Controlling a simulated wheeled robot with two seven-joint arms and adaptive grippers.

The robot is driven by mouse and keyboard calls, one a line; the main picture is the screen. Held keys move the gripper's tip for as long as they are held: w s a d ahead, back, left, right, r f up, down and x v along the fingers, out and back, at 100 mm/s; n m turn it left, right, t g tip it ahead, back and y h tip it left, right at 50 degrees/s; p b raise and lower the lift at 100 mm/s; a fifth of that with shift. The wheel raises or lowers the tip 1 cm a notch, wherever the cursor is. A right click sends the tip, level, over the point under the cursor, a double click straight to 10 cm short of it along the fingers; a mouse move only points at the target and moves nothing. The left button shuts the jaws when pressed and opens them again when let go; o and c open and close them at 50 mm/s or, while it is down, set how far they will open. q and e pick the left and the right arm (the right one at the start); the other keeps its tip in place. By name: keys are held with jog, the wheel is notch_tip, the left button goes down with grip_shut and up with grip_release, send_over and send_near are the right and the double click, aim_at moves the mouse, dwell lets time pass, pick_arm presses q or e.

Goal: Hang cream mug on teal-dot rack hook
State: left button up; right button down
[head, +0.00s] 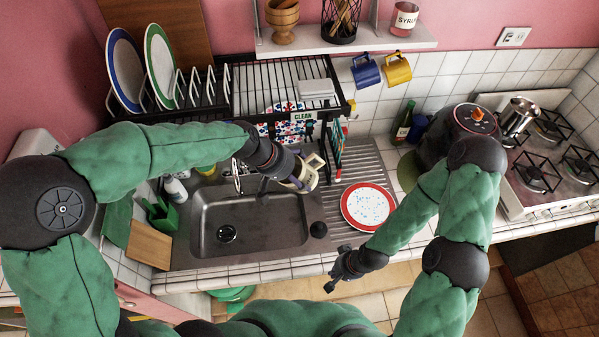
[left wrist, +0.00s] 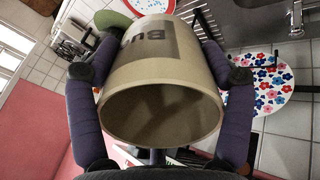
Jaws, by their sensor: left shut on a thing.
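The cream mug (head: 313,165) is in my left gripper (head: 300,178), held above the right side of the sink. In the left wrist view the cream mug (left wrist: 160,85) fills the middle, with its open rim toward the camera and a dark printed label upside down. The two fingers of my left gripper (left wrist: 160,62) press on its sides. My right gripper (head: 338,281) is low, in front of the counter edge and away from the mug; its jaw opening is too small to read. No teal dot can be made out on the rack or hooks.
A blue mug (head: 365,70) and a yellow mug (head: 397,69) hang below the wall shelf (head: 420,43). The dish rack (head: 235,108) stands above the sink (head: 270,235). A red-rimmed plate (head: 367,190) lies on the drainboard. A green bottle (head: 403,125) stands near the stove.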

pick_arm(q)
jog(key=shift+w+f, duration=0.1)
jog(key=shift+w, duration=1.1)
jog(key=shift+w+a+f, duration=0.1)
jog(key=shift+w+a, duration=0.05)
jog(key=shift+w, duration=0.5)
jog(key=shift+w+a, duration=0.1)
jog(key=shift+w, duration=0.5)
jog(key=shift+w+a, duration=0.1)
jog(key=shift+w, duration=0.2)
jog(key=shift+s, duration=0.1)
jog(key=shift+w, duration=0.25)
jog(key=shift+w+a+f+b, duration=0.15)
jog(key=shift+w+b, duration=0.1)
jog(key=shift+w, duration=0.2)
jog(key=shift+w+a+b, duration=0.1)
jog(key=shift+w+b, duration=0.1)
jog(key=shift+w, duration=0.25)
